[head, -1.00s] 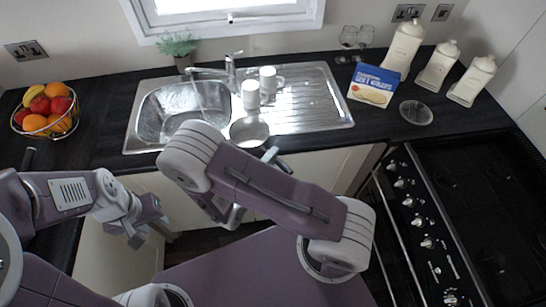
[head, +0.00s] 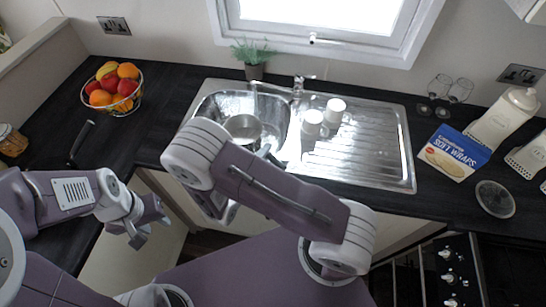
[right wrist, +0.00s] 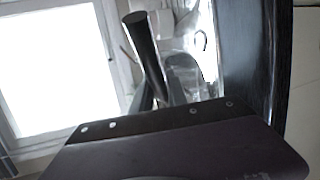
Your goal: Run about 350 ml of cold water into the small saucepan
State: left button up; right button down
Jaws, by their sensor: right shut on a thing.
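The small steel saucepan (head: 243,128) is over the sink bowl (head: 205,105), just in front of the tap's spout. Its inside looks grey; I cannot tell whether it holds water. My right gripper (head: 266,152) is shut on its handle, largely hidden behind my right forearm. In the right wrist view a dark-ended steel handle (right wrist: 146,50) sticks up beyond the wrist plate. The tap (head: 298,87) stands behind the bowl with its spout to the left; a running stream is not clear. My left gripper (head: 150,222) is open and empty, away from the counter.
A plant (head: 254,62) is behind the sink. A fruit basket (head: 113,105) is on the left. A wraps box (head: 455,152), a glass disc (head: 495,199), wine glasses (head: 459,90) and white canisters (head: 505,118) are on the right.

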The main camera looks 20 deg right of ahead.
jog(key=r, duration=0.1)
jog(key=w+r+p, duration=0.1)
jog(key=a+r+p, duration=0.1)
jog(key=r, duration=0.1)
jog(key=shift+w, duration=0.4)
jog(key=shift+w+d+r+m+g+h+p, duration=0.2)
jog(key=shift+w+d+r+p, duration=0.05)
jog(key=shift+w+r+p, duration=0.25)
jog(key=shift+w+d+r+m+g+h+p, duration=0.2)
jog(key=shift+w+r+p, duration=0.2)
jog(key=shift+r, duration=0.15)
jog(key=f+b, duration=0.2)
jog(key=f, duration=0.1)
jog(key=w+d+f+b, duration=0.1)
jog(key=f+b, duration=0.1)
jog(key=f, duration=0.2)
jog(key=f+b, duration=0.2)
jog(key=f, duration=0.1)
jog(key=shift+w+d+f+b, duration=0.15)
jog(key=shift+d+b, duration=0.1)
jog(key=shift+b, duration=0.15)
jog(key=w+d+b, duration=0.3)
jog(key=w+d, duration=0.3)
jog(key=w, duration=0.2)
jog(key=shift+w+r+b, duration=0.25)
jog(key=shift+w+b, duration=0.05)
jog(key=shift+b, duration=0.05)
jog(key=shift+a, duration=0.1)
dwell(1.8)
